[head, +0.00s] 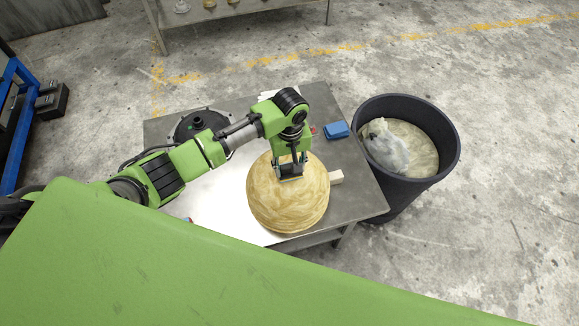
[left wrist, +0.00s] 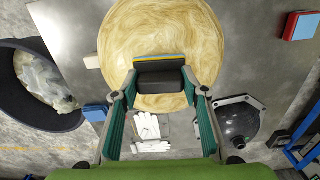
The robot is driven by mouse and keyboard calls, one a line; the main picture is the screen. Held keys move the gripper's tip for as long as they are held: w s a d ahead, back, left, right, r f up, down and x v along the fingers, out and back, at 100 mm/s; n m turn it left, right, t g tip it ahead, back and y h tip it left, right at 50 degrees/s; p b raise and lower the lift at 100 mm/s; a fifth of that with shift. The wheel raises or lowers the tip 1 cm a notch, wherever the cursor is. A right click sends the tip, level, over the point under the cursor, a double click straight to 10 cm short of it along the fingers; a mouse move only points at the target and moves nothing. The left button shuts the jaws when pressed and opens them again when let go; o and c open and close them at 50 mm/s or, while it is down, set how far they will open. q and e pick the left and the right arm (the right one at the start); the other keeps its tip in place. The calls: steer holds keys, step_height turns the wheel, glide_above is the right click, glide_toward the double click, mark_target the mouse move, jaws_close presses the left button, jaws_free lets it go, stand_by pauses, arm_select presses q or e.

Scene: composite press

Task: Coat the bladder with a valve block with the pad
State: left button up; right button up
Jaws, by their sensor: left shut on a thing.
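The bladder (head: 288,207) is a rounded, yellowish, streaky body on the metal table. A pale block (head: 336,177), seemingly its valve block, sticks out at its right side; it shows at the left of the bladder (left wrist: 160,30) in the left wrist view. My left gripper (head: 290,172) is shut on a dark pad (left wrist: 160,80) with a yellow and blue edge. It holds the pad over the upper part of the bladder, pointing down. I cannot tell whether pad and bladder touch. My right gripper is not in view.
A dark bin (head: 440,165) with a whitish bundle stands right of the table (head: 365,190). A blue block (head: 336,130) lies near the back right edge. A black domed part (head: 196,122) is at the back left. White gloves (left wrist: 149,130) lie behind the bladder.

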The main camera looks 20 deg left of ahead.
arm_select(q)
steer(key=shift+r, duration=3.1)
